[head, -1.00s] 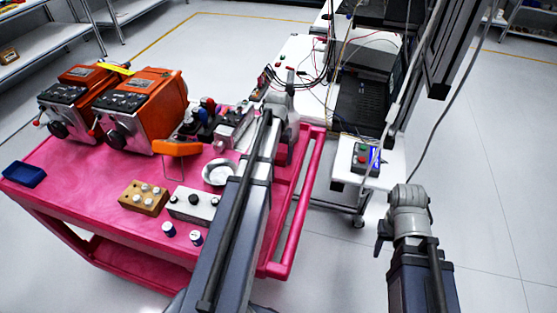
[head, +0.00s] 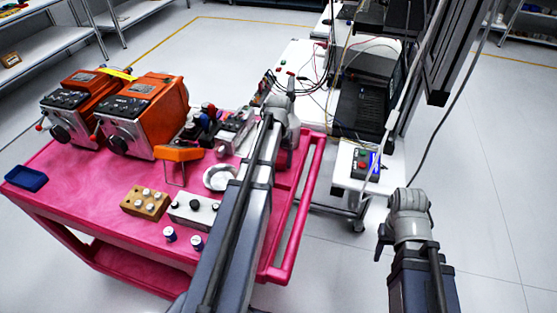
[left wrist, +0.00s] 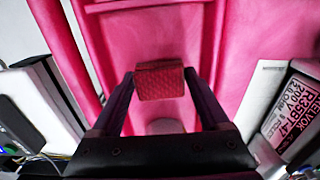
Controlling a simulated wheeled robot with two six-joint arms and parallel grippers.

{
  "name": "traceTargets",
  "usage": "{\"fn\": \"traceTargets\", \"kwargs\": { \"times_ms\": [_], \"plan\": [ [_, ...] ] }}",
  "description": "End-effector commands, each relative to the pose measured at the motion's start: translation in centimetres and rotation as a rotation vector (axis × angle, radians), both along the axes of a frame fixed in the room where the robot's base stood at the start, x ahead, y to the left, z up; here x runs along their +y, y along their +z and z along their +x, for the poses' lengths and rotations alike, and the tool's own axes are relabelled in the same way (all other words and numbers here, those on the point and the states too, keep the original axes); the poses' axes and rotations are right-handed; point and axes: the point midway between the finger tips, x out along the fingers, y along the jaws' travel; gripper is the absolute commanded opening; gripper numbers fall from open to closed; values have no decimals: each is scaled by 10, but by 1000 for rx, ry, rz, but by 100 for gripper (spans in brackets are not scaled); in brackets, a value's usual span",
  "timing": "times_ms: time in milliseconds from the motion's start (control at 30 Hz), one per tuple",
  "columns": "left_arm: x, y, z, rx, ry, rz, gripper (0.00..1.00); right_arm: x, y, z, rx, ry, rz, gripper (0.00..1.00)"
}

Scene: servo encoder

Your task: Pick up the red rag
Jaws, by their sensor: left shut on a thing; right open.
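The red rag (left wrist: 160,80) shows in the left wrist view as a small, dark red, textured folded piece between the fingertips of my left gripper (left wrist: 161,88). The gripper is shut on it. Pink cart surfaces lie behind it. In the head view my left gripper (head: 290,88) is at the far right part of the pink cart (head: 85,195), and I cannot make out the rag there. My right gripper (head: 381,240) is open, off to the right of the cart over the floor, with its fingers mostly hidden by the arm.
Orange machines (head: 145,115), a metal dish (head: 220,177), a wooden block with knobs (head: 146,203), a white knob box (head: 195,209) and a blue tray (head: 26,178) stand on the cart. A white bench with electronics (head: 362,110) and cables is close behind my left gripper.

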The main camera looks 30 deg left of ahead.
Motion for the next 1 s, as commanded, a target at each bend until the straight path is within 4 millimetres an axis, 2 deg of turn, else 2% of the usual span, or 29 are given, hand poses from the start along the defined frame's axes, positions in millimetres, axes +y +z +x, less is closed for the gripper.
{"fn": "traceTargets", "kwargs": {
  "times_ms": [33, 533, 700, 967, 1000],
  "plan": [
    [0, 9, 0, 0, 0, 0, 17, 0, 9, 0, 0, 0, 0, 50],
    [0, 82, 0, 0, 0, 0, 17, 0, 82, 0, 0, 0, 0, 50],
    [0, 92, 0, 0, 0, 0, 17, 0, 92, 0, 0, 0, 0, 50],
    [0, 91, 0, 0, 0, 0, 17, 0, 91, 0, 0, 0, 0, 50],
    [0, 91, 0, 0, 0, 0, 77, 0, 91, 0, 0, 0, 0, 50]
  ]
}}
